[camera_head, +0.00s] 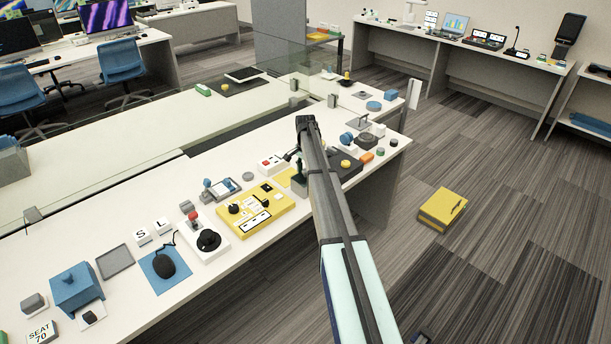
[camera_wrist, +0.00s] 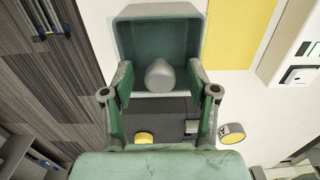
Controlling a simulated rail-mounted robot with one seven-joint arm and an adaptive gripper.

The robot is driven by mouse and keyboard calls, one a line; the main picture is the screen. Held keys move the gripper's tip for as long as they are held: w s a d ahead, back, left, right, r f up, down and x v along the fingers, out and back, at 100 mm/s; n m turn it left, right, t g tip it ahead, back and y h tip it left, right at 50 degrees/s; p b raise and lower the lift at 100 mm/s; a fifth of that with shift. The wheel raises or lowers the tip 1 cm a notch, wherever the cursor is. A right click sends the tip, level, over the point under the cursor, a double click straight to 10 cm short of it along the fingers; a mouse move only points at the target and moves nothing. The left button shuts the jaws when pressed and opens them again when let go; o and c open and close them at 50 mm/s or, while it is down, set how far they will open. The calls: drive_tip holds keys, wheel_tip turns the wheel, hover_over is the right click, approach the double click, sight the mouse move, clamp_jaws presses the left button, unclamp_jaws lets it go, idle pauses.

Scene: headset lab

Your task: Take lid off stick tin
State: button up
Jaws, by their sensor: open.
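A dark green square tin (camera_wrist: 160,30) with a raised rim and a pale grey rounded knob (camera_wrist: 160,76) shows at the top middle of the wrist view. It looks like the stick tin with its lid on, though I cannot tell where lid and body meet. My gripper (camera_wrist: 161,82) is open, its two fingers on either side of the knob, with gaps visible. Whether the fingertips are level with the knob I cannot tell. In the head view a small dark green thing (camera_head: 299,184), likely the tin, shows beside my arm, which hides much there.
A yellow panel (camera_head: 256,211) and white joystick block (camera_head: 209,240) stand left of my arm. A blue box (camera_head: 75,287) stands at the table's near end.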

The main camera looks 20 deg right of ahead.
clamp_jaws()
idle(0.3)
